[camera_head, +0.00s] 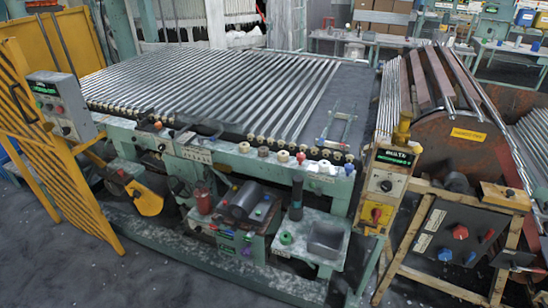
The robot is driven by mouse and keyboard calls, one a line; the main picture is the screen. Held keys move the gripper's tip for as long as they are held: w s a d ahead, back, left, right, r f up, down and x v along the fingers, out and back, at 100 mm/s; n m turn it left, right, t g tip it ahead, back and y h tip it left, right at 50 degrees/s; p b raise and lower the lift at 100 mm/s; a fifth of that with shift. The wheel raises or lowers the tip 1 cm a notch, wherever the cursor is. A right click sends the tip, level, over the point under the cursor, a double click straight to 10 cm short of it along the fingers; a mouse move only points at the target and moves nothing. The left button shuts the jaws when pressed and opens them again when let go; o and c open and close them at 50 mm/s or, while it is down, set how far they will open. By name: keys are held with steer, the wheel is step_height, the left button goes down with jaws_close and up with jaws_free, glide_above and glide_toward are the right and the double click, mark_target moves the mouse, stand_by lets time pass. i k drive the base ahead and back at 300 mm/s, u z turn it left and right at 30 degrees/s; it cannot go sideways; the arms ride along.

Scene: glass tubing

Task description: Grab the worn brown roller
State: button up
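My gripper is not in view. Along the front edge of the tube machine (200,160) sits a row of small roller-like ends. Most look cream or white, such as the one left of centre (244,147). A darker, brownish one (263,152) is just to its right, and a red-topped one (300,157) is farther right. A large rusty-brown drum (455,150) with a yellow label stands at the right, with long brown bars (438,76) lying over its top. I cannot tell for certain which of these brown things is the worn brown roller.
Long glass tubes (215,85) cover the machine's bed. A control box (384,185) on a post and a wooden-framed panel (455,235) stand at front right. A yellow gate (60,190) blocks the left. A workbench (390,41) stands behind. Grey floor (150,265) is free at front left.

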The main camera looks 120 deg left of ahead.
mark_target(261, 153)
steer(key=u, duration=0.1)
steer(key=i, duration=0.35)
steer(key=u, duration=3.35)
steer(key=i, duration=0.65)
steer(key=z, duration=0.05)
